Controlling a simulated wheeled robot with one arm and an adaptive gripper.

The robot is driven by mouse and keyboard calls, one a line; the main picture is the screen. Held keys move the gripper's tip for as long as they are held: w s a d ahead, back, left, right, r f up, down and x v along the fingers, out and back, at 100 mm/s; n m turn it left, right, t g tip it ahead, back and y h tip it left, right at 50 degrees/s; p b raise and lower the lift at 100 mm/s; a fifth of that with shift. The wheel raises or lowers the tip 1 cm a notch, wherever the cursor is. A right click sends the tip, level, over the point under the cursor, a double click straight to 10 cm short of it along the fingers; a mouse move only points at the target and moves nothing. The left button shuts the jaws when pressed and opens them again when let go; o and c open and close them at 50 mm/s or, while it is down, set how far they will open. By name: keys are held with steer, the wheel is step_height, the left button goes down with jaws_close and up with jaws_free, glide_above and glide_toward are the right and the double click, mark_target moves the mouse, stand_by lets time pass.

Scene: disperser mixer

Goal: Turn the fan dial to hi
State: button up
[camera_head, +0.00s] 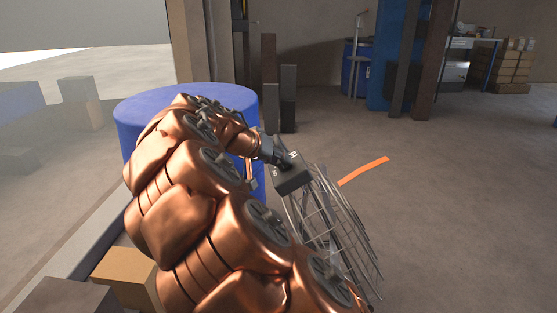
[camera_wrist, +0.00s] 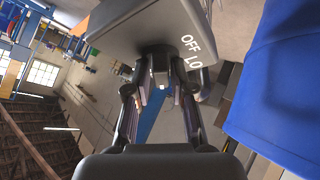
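The fan's dark control box (camera_head: 292,178) sits at the top of a wire fan cage (camera_head: 335,225) in the head view. In the wrist view the box (camera_wrist: 130,30) fills the top, with white OFF and LO labels on its face. My gripper (camera_head: 281,160) is at the box's face. In the wrist view its two fingers (camera_wrist: 160,88) stand apart, one on each side of the dark fan dial (camera_wrist: 158,66). Whether they press on the dial is unclear. The HI label and the dial's pointer cannot be made out.
A blue drum (camera_head: 190,98) stands left of the fan, behind my arm; a blue surface (camera_wrist: 285,85) fills the wrist view's right side. An orange strip (camera_head: 364,171) lies on the floor right of the fan. The floor farther right is clear.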

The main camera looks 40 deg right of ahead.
steer(key=shift+o, duration=1.3)
steer(key=v, duration=1.2)
steer(key=shift+r, duration=0.1)
steer(key=s+r+n+y+p, duration=0.2)
steer(key=s+r+y+p, duration=0.2)
steer(key=s+r+p, duration=1.2)
steer(key=s+a+r+n+g+y+p, duration=0.1)
steer(key=s+a+r+n+y+p, duration=0.2)
steer(key=s+a+p, duration=0.4)
steer(key=s+a+r+n+g+y+p, duration=0.2)
steer(key=s+a+p, duration=0.6)
steer(key=p, duration=1.3)
steer(key=shift+s+r+n+y, duration=0.7)
steer(key=shift+s+r+n, duration=0.15)
steer(key=shift+r+n, duration=0.55)
